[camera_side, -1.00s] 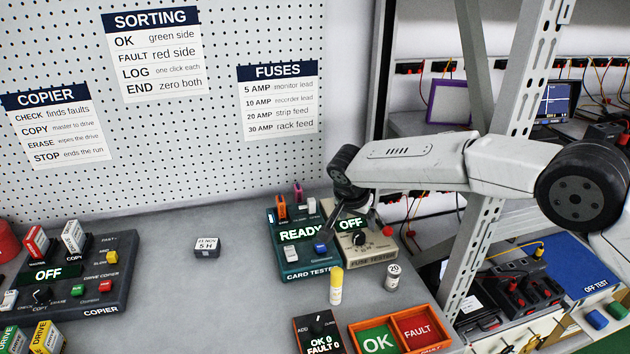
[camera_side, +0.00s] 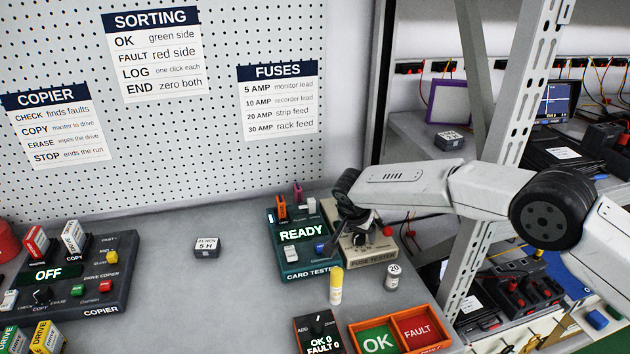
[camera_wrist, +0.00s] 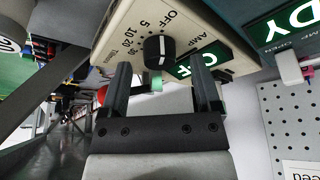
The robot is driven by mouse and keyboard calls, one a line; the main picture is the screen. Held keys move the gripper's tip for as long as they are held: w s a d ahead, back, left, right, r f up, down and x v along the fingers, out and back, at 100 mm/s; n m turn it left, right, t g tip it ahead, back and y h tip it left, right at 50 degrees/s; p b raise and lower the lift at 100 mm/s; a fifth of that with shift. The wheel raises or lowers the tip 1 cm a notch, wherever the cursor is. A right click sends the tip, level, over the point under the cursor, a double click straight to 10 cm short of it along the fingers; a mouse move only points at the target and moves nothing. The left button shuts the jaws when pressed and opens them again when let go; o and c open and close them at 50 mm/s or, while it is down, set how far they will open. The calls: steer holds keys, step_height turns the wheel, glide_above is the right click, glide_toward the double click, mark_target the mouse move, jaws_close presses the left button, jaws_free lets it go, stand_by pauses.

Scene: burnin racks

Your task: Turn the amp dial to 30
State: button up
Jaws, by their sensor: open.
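The amp dial is a black knob (camera_wrist: 159,52) with a white pointer line on the beige fuse tester (camera_wrist: 110,30) in the wrist view. Its scale reads OFF, 5, 10, 20, 30, and a green display beside it is partly hidden by a finger. I cannot tell for sure which mark the pointer meets. My gripper (camera_wrist: 163,85) is open, its two dark fingers reaching toward the knob from either side, apart from it. In the side view my gripper (camera_side: 358,222) is over the fuse tester (camera_side: 372,250) and hides the dial.
The card tester (camera_side: 303,258), reading READY, stands directly left of the fuse tester. A yellow fuse (camera_side: 336,286) and a white fuse marked 20 (camera_side: 393,277) stand in front. The orange OK/FAULT tray (camera_side: 438,312) is nearer the front. A red button (camera_side: 388,231) is beside my gripper.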

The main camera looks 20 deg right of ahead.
steer(key=shift+w+d+f, duration=0.15)
steer(key=shift+f, duration=0.4)
jaws_close()
steer(key=shift+n, duration=0.3)
steer(key=n+y, duration=0.1)
steer(key=n, duration=0.2)
steer(key=shift+d+t, duration=0.1)
steer(key=shift+t, duration=0.3)
steer(key=n+y, duration=0.1)
steer(key=n, duration=0.2)
steer(key=shift+n+t, duration=0.3)
steer(key=shift+d+n+y, duration=0.1)
steer(key=shift+n+y, duration=0.65)
steer(key=shift+n, duration=0.85)
steer(key=shift+d+n+y, duration=0.1)
steer(key=shift+n+y, duration=0.65)
steer(key=shift+n, duration=1.15)
